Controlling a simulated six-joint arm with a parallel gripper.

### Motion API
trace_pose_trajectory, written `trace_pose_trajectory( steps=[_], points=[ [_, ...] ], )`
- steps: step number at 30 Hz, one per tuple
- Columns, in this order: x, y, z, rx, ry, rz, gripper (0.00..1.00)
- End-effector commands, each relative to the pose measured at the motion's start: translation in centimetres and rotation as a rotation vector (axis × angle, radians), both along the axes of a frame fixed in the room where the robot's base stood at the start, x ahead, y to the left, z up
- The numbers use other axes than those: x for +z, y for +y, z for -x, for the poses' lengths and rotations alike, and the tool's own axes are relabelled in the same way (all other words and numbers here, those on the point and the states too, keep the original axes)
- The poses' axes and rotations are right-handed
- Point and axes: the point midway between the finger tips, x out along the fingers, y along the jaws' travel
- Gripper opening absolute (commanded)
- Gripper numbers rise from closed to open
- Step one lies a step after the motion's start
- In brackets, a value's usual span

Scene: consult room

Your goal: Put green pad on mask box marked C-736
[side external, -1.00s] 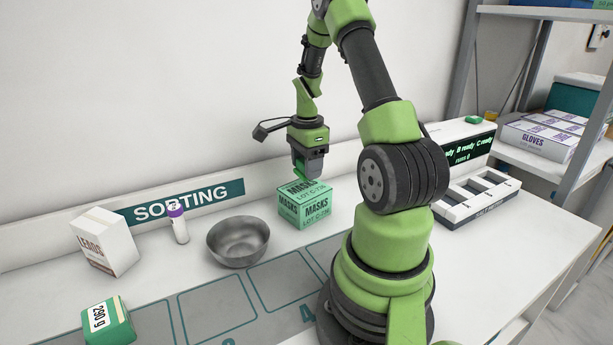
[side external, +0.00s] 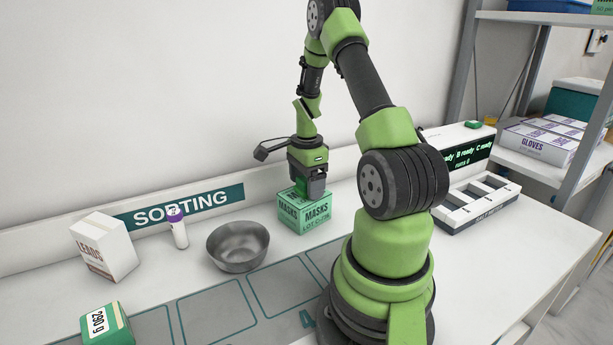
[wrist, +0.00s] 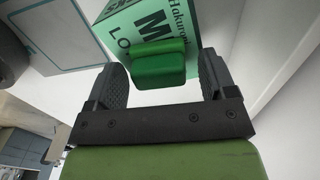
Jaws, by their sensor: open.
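The green mask box (side external: 316,222) stands on the white bench below my gripper, its front reading MASKS and LOT C-736. It also shows in the wrist view (wrist: 118,22), at the top. My gripper (side external: 309,187) points down at the box's top. The small green pad (wrist: 158,68) sits between its two fingers, with a gap on each side. The pad appears to rest on the box's top; in the side view (side external: 300,186) a finger partly hides it. My gripper is open around the pad.
A metal bowl (side external: 238,247) stands left of the mask box, then a purple-capped tube (side external: 179,230) and a LEADS carton (side external: 104,247). A green-and-white pack (side external: 107,325) lies at front left. A slotted white tray (side external: 477,203) and display (side external: 463,152) are at right.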

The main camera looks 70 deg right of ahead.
Motion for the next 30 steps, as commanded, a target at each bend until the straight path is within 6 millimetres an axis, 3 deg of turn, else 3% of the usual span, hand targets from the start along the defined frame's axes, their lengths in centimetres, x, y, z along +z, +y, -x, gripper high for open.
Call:
trace_pose_trajectory(
  steps=[5,15,23,26,30],
  points=[
    [1.9,-0.1,-0.1,-0.001,-0.003,0.004,0.78],
    [9.2,-0.1,0.0,0.000,-0.003,0.007,0.78],
    [12.2,0.2,-0.1,0.014,-0.002,0.006,0.78],
    [13.8,1.8,-1.1,0.111,-0.028,0.027,0.78],
    [17.5,7.3,-3.3,0.440,-0.114,0.098,0.78]
  ],
)
